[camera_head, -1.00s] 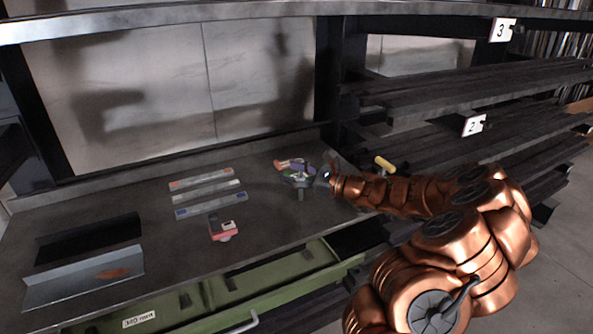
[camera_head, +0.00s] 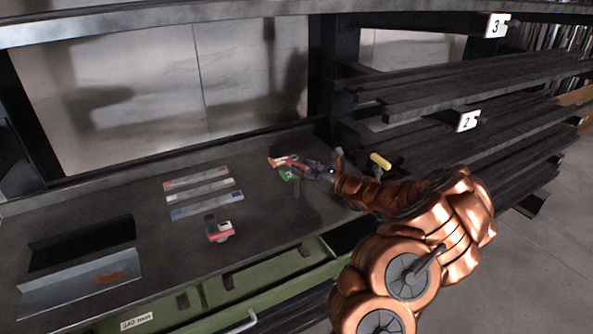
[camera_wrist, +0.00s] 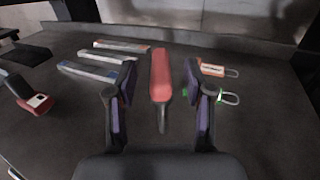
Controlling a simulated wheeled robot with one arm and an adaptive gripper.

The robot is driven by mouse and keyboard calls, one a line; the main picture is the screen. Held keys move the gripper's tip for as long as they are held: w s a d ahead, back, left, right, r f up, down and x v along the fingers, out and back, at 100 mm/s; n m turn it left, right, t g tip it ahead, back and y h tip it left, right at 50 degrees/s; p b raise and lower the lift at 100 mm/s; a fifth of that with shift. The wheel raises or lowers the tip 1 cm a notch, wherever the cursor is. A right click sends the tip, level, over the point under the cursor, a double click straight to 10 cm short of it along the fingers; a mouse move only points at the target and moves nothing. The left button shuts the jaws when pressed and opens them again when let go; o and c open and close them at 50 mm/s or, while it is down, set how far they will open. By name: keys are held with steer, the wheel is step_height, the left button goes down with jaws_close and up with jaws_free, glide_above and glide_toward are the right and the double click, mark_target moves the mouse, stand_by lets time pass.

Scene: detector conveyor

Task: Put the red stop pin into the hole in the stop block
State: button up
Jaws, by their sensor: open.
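A red-handled piece with a thin grey shaft, which looks like the red stop pin (camera_wrist: 160,75), lies between my two fingers in the wrist view. My gripper (camera_wrist: 160,68) is open, with a gap on each side of the red handle. In the head view my gripper (camera_head: 312,168) is low over the bench and partly hides the pin. A small red and dark block with a pale label (camera_head: 220,230) stands on the bench to the left; it also shows in the wrist view (camera_wrist: 38,101). I cannot tell whether it is the stop block, and I see no hole.
An orange padlock-like piece (camera_wrist: 213,70) and a green one (camera_wrist: 227,97) lie close to my right finger. Several flat bars (camera_head: 205,197) and a grey angle profile (camera_head: 80,283) lie left. A yellow-handled item (camera_head: 380,161) and shelves are right. Bare bench lies between.

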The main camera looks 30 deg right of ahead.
mark_target(297, 162)
steer(key=shift+p+x, duration=0.4)
steer(key=shift+x, duration=1.2)
jaws_close()
